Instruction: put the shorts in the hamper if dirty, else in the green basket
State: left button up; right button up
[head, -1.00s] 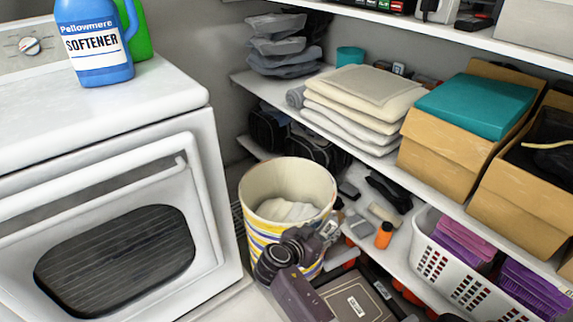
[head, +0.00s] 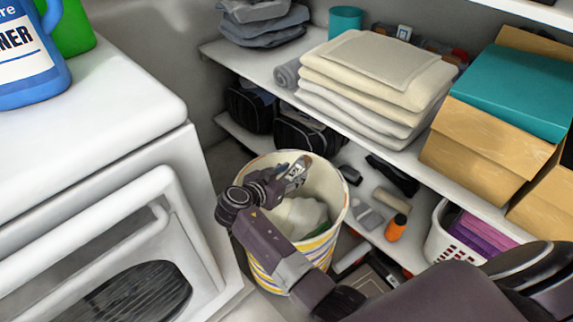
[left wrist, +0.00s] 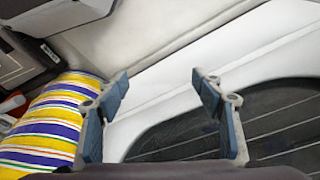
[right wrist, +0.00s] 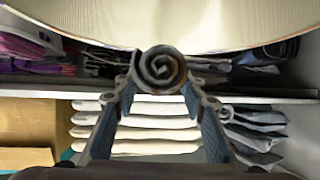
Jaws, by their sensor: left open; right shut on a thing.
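The hamper (head: 327,246) is a round bin with yellow, blue and white stripes and cream cloth (head: 296,216) inside, with a small grey-green patch. My right gripper (head: 298,172) is over its open top. In the right wrist view, my right gripper (right wrist: 160,88) is shut on a dark brown-grey rolled cloth (right wrist: 160,66), seemingly the shorts, its spiral end showing. I cannot tell whether it is stained. The hamper's pale rim (right wrist: 160,35) fills the top there. My left gripper (left wrist: 162,85) is open and empty near the dryer door. No green basket shows.
A white dryer (head: 90,120) stands at the left with detergent bottles (head: 28,60) on top. Shelves at the right hold folded cream cloths (head: 375,75), cardboard boxes (head: 480,140), and a white basket (head: 438,242) of purple cloths.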

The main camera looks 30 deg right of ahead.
notch_tip(320, 180, down, 4)
jog(key=b, duration=0.2)
jog(key=shift+s+r+b, duration=0.1)
jog(key=shift+r+b, duration=0.1)
jog(key=shift+b, duration=0.1)
jog(key=shift+f, duration=0.3)
pick_arm(q)
jog(key=b+v, duration=0.1)
jog(key=v, duration=0.7)
jog(key=shift+w+r+t, duration=0.25)
jog(key=shift+r+t, duration=0.05)
jog(key=shift+r, duration=0.1)
pick_arm(e)
jog(key=shift+f, duration=0.75)
pick_arm(q)
jog(key=shift+a, duration=0.15)
pick_arm(e)
jog(key=o, duration=1.3)
jog(key=shift+o, duration=0.2)
